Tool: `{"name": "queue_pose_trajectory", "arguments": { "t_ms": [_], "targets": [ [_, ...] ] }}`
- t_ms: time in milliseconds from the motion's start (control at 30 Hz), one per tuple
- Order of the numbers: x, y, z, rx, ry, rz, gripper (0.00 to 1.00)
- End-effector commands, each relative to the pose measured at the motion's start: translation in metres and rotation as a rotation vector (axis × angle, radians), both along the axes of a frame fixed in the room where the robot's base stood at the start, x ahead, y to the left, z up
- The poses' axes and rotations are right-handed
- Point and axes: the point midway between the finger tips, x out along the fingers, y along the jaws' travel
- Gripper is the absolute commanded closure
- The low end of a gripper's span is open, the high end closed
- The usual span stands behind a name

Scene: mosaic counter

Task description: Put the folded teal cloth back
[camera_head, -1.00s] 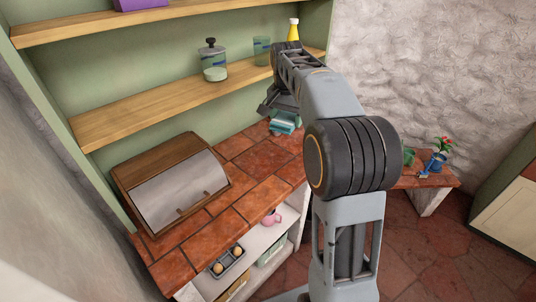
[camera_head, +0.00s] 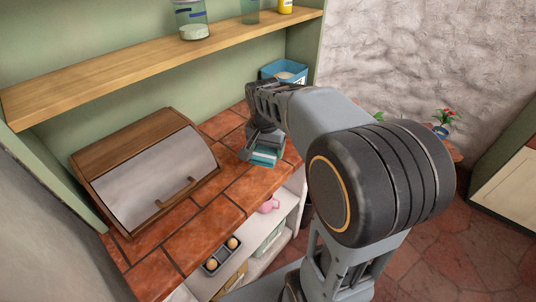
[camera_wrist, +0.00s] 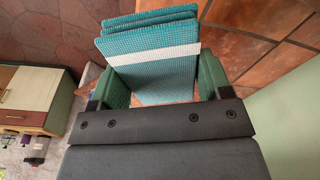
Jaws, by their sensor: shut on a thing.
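The folded teal cloth (camera_head: 265,156) is at the right end of the tiled counter, below my gripper (camera_head: 261,146). In the wrist view the cloth (camera_wrist: 152,62) shows folded layers and one white stripe. My gripper (camera_wrist: 162,85) has its two green fingers on either side of the cloth and is shut on it. The arm covers part of the cloth in the head view. I cannot tell whether the cloth touches the counter or is just above it.
A wooden bread box (camera_head: 150,172) stands on the counter (camera_head: 195,232) at left. A blue bin (camera_head: 284,70) stands in the back right corner, behind my gripper. A shelf (camera_head: 150,62) above holds a glass jar (camera_head: 191,20) and a yellow bottle (camera_head: 286,6). Counter between bread box and cloth is clear.

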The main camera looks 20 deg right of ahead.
Motion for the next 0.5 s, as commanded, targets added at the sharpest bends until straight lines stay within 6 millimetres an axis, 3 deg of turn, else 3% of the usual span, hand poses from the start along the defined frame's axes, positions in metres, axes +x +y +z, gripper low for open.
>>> {"name": "queue_pose_trajectory", "arguments": {
  "t_ms": [233,500],
  "targets": [
    [0.058,-0.029,-0.027,0.001,0.005,-0.001,0.51],
    [0.086,-0.042,-0.068,0.001,0.002,0.000,0.51]
  ]
}}
